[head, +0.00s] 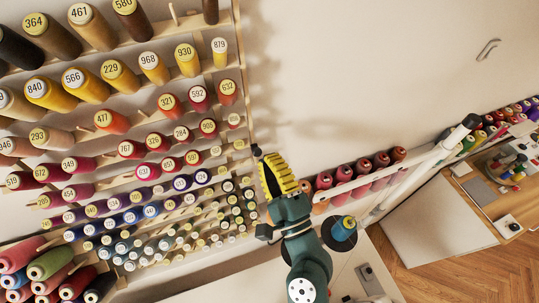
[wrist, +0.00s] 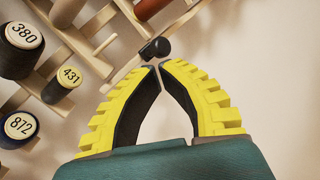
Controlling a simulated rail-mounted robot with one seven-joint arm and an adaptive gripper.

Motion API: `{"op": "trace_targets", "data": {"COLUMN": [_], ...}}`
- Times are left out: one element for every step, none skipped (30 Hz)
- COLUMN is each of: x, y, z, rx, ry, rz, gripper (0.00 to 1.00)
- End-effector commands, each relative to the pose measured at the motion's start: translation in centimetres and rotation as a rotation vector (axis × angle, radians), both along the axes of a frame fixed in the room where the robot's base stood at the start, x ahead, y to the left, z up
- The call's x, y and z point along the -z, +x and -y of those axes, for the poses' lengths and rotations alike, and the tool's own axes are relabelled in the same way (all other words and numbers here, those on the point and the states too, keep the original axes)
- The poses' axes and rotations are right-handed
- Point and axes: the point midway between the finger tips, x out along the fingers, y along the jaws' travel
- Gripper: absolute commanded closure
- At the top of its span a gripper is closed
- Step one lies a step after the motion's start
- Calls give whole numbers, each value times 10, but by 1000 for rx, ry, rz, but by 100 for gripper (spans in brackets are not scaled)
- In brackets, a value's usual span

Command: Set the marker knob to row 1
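A small black knob (wrist: 155,48) sits at the edge of the wooden thread rack, just beyond my fingertips in the wrist view. I take it to be the marker knob; no row label shows on it. My gripper (wrist: 158,66) has its yellow-ridged fingers bent together, tips almost meeting with only a narrow gap, and nothing is seen held between them. The tips are very near the knob; whether they touch it I cannot tell. In the head view my gripper (head: 270,166) is at the right edge of the rack, and a dark piece (head: 256,150) shows by its tip.
The rack (head: 236,50) holds many numbered spools in rows on its pegs. In the wrist view, spools 431 (wrist: 69,77) and 380 (wrist: 22,40) are left of my fingers. A shelf of red spools (head: 345,186) is right of my gripper.

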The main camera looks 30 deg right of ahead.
Motion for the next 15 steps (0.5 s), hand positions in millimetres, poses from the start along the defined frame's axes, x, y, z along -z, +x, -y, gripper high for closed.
{"op": "trace_targets", "data": {"x": [1,1,1,1,1,1,0,-1,-3,-6,-10,-16,-21,-27,-36], "y": [0,0,0,0,0,0,0,0,0,0,0,1,1,2,2], "z": [0,0,0,0,0,0,0,0,0,0,0,0,0,0,0], "rx": [0,0,0,0,0,0,0,0,0,0,0,-1,-1,-1,-1], "ry": [0,0,0,0,0,0,0,0,0,0,0,0,0,0,0], "rz": [0,0,0,0,0,0,0,0,0,0,0,0,0,0,0], "gripper": [100,100,100,100,100,100,100,100,100,100,100,100,100,100,100]}}
